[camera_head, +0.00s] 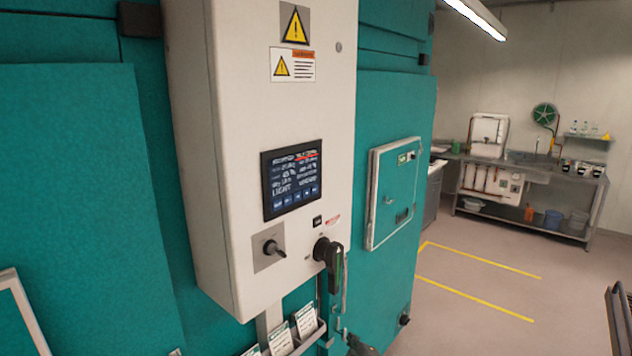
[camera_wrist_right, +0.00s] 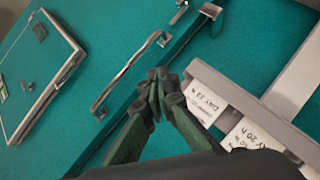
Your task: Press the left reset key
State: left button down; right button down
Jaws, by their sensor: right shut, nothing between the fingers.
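A white control box (camera_head: 270,120) stands out from a teal chamber wall. It carries a dark touchscreen (camera_head: 291,178) with white text and small blue keys along its bottom. Below are a switch with a black lever (camera_head: 273,248) on a grey plate, a small black button (camera_head: 317,221) and a large black rotary handle (camera_head: 334,265). No reset label is readable. My right gripper (camera_head: 346,335) is low, below the box, partly cut off by the frame. In the wrist view its fingers (camera_wrist_right: 163,86) are shut and empty, beside a metal door handle (camera_wrist_right: 130,72). My left gripper is out of view.
A rack with white cards (camera_head: 280,341) hangs under the box; it also shows in the wrist view (camera_wrist_right: 230,90). A teal hatch (camera_head: 393,193) is right of the box. Yellow-lined open floor (camera_head: 480,285) and a steel sink bench (camera_head: 525,215) lie farther right.

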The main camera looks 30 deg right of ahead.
aim_at(315, 189)
jog(key=s+a+r+n+t+p, duration=0.1)
jog(key=s+a+r+t, duration=0.2)
jog(key=r, duration=1.5)
jog(key=s+a+r+n+t+h+p, duration=0.1)
jog(key=s+a+r+t+p, duration=0.1)
jog(key=r, duration=1.5)
jog(key=s+a+r+n+t+h+p, duration=0.1)
jog(key=s+r, duration=0.5)
jog(key=r, duration=1.2)
jog(key=a+t+p, duration=0.1)
jog(key=a+t, duration=0.1)
jog(key=shift+s+a+r+t, duration=0.25)
jog(key=shift+a+r+t, duration=0.1)
jog(key=shift+a+t, duration=0.05)
jog(key=shift+w, duration=0.1)
jog(key=w+a, duration=0.3)
jog(key=w, duration=0.5)
jog(key=shift+a, duration=0.2)
jog(key=shift+w, duration=0.15)
jog(key=shift+w+a, duration=0.2)
jog(key=shift+w, duration=0.05)
